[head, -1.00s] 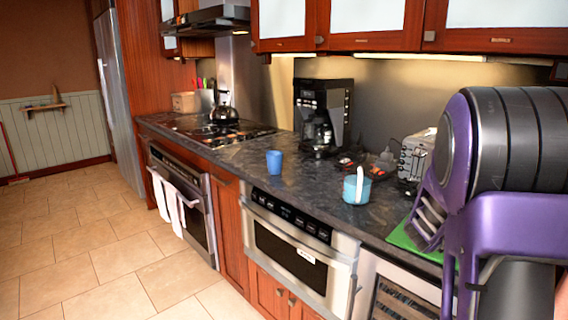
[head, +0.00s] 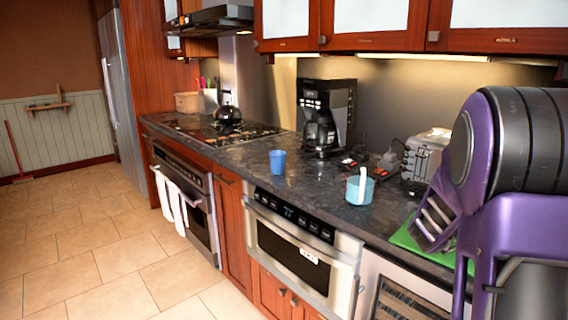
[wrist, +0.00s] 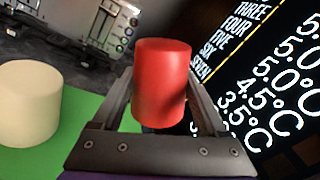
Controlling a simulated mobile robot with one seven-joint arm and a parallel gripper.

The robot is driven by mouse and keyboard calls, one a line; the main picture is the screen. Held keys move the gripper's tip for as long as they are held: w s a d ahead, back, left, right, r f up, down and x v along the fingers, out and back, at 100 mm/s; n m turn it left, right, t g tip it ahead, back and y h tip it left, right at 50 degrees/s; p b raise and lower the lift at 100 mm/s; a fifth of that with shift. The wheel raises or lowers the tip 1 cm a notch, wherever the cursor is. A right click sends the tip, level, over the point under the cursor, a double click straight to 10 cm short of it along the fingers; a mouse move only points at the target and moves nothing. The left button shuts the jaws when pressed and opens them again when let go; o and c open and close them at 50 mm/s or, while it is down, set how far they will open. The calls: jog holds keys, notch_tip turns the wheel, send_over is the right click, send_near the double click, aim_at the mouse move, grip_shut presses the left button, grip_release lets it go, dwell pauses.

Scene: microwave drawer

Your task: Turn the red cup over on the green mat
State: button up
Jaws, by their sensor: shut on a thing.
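The red cup (wrist: 161,80) is between the two fingers of my gripper (wrist: 160,100) in the wrist view, and the gripper is shut on it. The cup's upper end in that view looks smooth, with no opening visible. The green mat (wrist: 75,108) lies behind and to the left of the cup. In the head view the green mat (head: 405,238) shows at the counter's right part, beside my gripper (head: 432,225). The cup is hidden there behind my arm. The gap between cup and mat cannot be judged.
A cream cylinder (wrist: 28,103) stands on the mat's left part. A dark panel with white lettering (wrist: 270,70) is close on the right. A toaster (head: 425,160) stands behind the mat. A blue cup (head: 277,162) and a turquoise pot (head: 360,187) stand farther left on the counter.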

jog(key=m, duration=0.6)
dwell(0.5)
